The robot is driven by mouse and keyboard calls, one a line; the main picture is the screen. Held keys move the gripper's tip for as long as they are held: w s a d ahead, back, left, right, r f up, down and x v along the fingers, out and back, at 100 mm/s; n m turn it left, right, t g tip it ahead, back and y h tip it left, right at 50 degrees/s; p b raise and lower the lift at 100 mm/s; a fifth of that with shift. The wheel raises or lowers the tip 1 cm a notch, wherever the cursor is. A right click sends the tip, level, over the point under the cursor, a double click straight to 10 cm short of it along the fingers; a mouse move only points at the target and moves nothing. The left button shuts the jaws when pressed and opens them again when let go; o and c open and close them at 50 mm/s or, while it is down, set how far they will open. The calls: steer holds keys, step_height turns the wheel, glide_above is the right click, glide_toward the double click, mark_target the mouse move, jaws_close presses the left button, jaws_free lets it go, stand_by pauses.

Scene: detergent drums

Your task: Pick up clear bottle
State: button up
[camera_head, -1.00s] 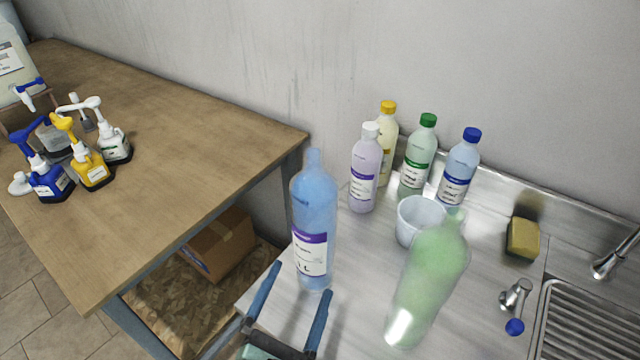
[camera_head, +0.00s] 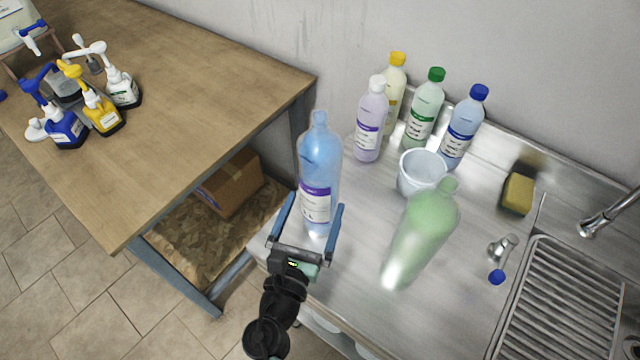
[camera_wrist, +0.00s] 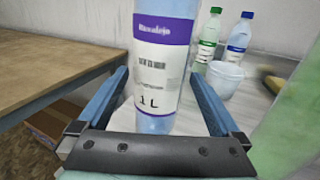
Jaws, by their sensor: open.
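A tall see-through bottle with a blue tint (camera_head: 320,160) and a purple-and-white label stands upright on the steel counter, no cap visible. It also fills the middle of the wrist view (camera_wrist: 160,60), its top cut off. My gripper (camera_head: 315,203) is open, with one blue finger on each side of the bottle's lower part. In the wrist view my gripper (camera_wrist: 160,74) shows gaps between the fingers and the bottle's lower sides; contact near the tips is unclear.
Behind stand purple (camera_head: 371,120), yellow (camera_head: 394,85), green-capped (camera_head: 424,110) and blue-capped (camera_head: 462,130) bottles. A white cup (camera_head: 420,173) is close to the green bottle. A wooden table (camera_head: 190,110) is left.

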steer(key=x, duration=0.4)
steer(key=shift+w+d, duration=0.1)
steer(key=shift+w, duration=0.15)
steer(key=c, duration=1)
steer(key=shift+r, duration=0.1)
